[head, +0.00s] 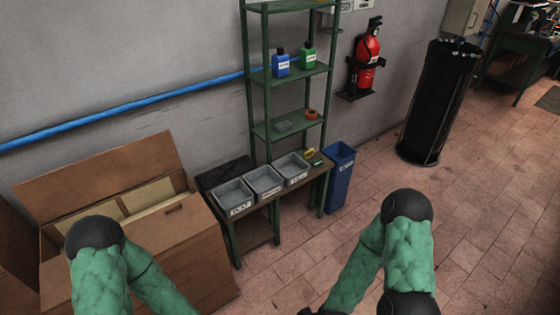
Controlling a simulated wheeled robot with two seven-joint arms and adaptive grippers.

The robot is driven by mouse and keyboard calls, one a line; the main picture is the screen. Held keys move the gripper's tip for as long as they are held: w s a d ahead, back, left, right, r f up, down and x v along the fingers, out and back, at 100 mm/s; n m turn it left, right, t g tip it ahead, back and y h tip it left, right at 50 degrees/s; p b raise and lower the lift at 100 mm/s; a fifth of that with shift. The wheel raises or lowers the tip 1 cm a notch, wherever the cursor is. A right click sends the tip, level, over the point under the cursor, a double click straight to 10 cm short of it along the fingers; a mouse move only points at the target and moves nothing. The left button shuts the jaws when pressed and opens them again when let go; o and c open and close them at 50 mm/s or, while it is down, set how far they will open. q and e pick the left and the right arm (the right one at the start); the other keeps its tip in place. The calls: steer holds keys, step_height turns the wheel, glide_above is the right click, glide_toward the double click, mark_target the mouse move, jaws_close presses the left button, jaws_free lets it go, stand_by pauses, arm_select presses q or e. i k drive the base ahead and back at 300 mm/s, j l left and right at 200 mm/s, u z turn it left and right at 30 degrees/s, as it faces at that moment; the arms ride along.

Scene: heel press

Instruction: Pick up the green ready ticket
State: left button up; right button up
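A small green item (317,163) lies at the right end of the low green bench (321,182), beside a small yellow item (309,153). It may be the green ticket, but it is too small to read. My left and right arms come in at the bottom of the head view, both well short of the bench. Their forearms run out of the bottom edge, so neither gripper shows. A dark bit at the end of my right forearm is cut off by the frame.
Three grey labelled bins (264,182) line the bench. A green shelf rack (289,70) stands behind it. A blue bin (338,178) is right of the bench. A large open cardboard box (205,255) is at left. A black cylinder (437,105) stands right; the tiled floor between is clear.

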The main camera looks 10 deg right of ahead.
mark_target(317, 162)
steer(key=i+l+u, duration=0.35)
steer(key=l+u, duration=0.2)
steer(key=i+l+u, duration=0.1)
steer(key=l+u, duration=0.15)
steer(key=i+l+u, duration=0.1)
steer(key=l+u, duration=0.15)
steer(key=l, duration=0.2)
steer(key=l+u, duration=0.3)
steer(key=i+l, duration=0.1)
steer(key=l, duration=0.55)
steer(key=i+l, duration=0.1)
steer(key=l, duration=1.2)
steer(key=i+u, duration=0.05)
steer(key=i, duration=0.05)
